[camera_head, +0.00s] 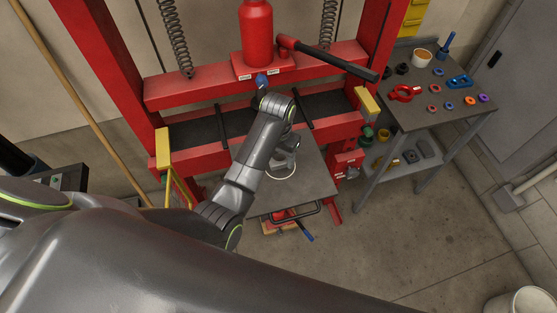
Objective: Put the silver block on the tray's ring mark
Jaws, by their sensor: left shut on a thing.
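The grey tray (312,184) lies level in the lower middle of the red press. A white ring mark (283,178) shows on it, partly covered by my arm and gripper. My left gripper (285,155) points down over the ring mark, below the wrist. It is shut on the silver block (283,162), a small pale grey shape mostly hidden by the gripper. The block appears within or just above the ring; I cannot tell whether it touches the tray. My right gripper is not in view.
A side table (425,115) with small parts stands at right. A bucket (520,302) is at lower right. Floor between is clear.

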